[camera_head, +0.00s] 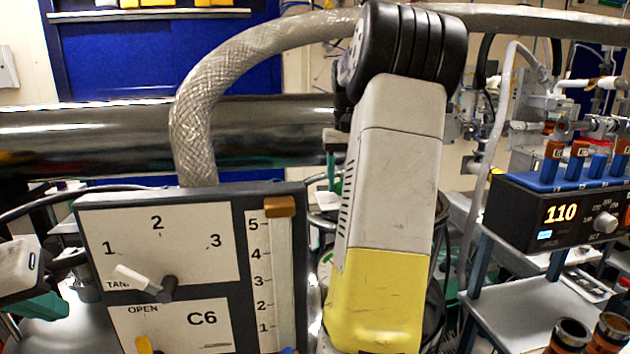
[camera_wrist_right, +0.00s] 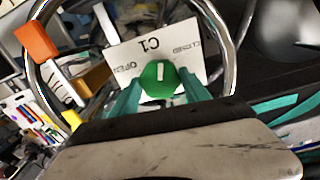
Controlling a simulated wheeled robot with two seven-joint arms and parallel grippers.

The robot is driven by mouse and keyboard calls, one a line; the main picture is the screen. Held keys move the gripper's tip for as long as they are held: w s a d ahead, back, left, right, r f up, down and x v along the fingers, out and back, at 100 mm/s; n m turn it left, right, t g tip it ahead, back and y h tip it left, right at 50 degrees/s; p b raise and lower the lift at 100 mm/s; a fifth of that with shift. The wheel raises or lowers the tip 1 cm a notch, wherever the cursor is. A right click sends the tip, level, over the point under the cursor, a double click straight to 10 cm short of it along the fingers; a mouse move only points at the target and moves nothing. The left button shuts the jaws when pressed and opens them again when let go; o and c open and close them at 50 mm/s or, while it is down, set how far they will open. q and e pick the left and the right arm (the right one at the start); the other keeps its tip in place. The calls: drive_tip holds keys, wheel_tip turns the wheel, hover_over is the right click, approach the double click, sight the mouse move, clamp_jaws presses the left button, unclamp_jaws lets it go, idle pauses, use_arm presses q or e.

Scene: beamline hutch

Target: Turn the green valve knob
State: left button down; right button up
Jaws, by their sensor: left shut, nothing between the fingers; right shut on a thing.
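The green valve knob (camera_wrist_right: 158,80) shows in the right wrist view, with a white line on its face. It sits in front of a white plate (camera_wrist_right: 190,52) marked C1, OPEN and CLOSED, which appears upside down. My right gripper (camera_wrist_right: 160,92) has its teal fingers on both sides of the knob and is shut on it. The white line points up in that view, between the two words. In the head view my right arm hides the knob and right gripper. My left gripper (camera_head: 44,306) is shut and empty at the left edge.
A dark panel (camera_head: 190,190) with dials, a C6 plate and a level slider stands left of my right arm. A shiny pipe (camera_head: 90,135) and braided hose (camera_head: 195,130) run behind it. A device reading 110 (camera_head: 560,213) stands at right. A chrome ring (camera_wrist_right: 232,45) surrounds the knob area.

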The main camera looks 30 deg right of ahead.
drive_tip(key=m, duration=0.4)
drive_tip(key=shift+m, duration=1.7)
drive_tip(key=o, duration=1.4)
drive_tip(key=shift+r, duration=3.9)
